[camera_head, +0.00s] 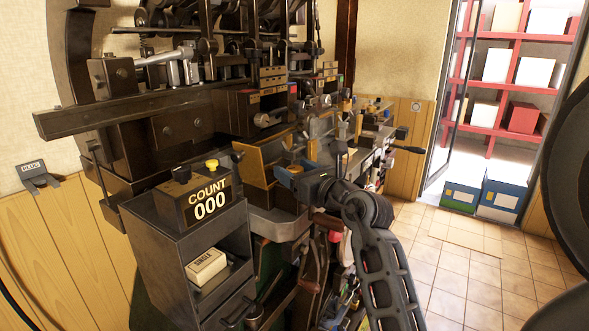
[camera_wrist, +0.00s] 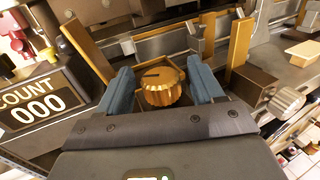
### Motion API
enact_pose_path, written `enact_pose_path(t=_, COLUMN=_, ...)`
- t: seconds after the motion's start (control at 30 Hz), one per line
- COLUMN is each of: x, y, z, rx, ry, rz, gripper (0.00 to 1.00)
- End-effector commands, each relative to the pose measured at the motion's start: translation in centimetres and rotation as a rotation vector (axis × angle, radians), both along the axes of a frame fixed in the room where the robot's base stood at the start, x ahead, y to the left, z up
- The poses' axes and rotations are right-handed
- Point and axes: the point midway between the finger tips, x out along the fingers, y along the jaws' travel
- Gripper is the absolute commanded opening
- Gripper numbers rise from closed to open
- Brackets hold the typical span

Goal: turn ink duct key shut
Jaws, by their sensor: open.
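A ribbed brass knob (camera_wrist: 160,88), which looks like the ink duct key, shows in the middle of the wrist view. It has a dark line mark on its flat face. My gripper (camera_wrist: 159,70) is open, with one blue finger on each side of the knob. Gaps show between the fingers and the knob, so it is not gripped. In the head view my gripper (camera_head: 290,172) is at the front of the press, right of the counter box. I cannot clearly make out the knob there.
A counter box (camera_head: 208,199) reading 000 stands on a dark cabinet (camera_head: 170,245) to the left; it also shows in the wrist view (camera_wrist: 38,105). A silver knob (camera_wrist: 287,100) on a dark block and upright brass plates (camera_wrist: 240,42) are close by.

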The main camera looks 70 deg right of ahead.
Motion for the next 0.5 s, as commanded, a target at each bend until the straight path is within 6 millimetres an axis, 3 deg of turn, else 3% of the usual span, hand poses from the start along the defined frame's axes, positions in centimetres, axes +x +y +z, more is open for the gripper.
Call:
enact_pose_path(t=0.33, x=0.40, y=-0.26, z=0.01, rx=0.000, ry=-0.001, rz=0.000, gripper=0.66)
enact_pose_path(t=0.5, x=0.40, y=-0.25, z=0.01, rx=0.000, ry=-0.001, rz=0.001, gripper=0.50)
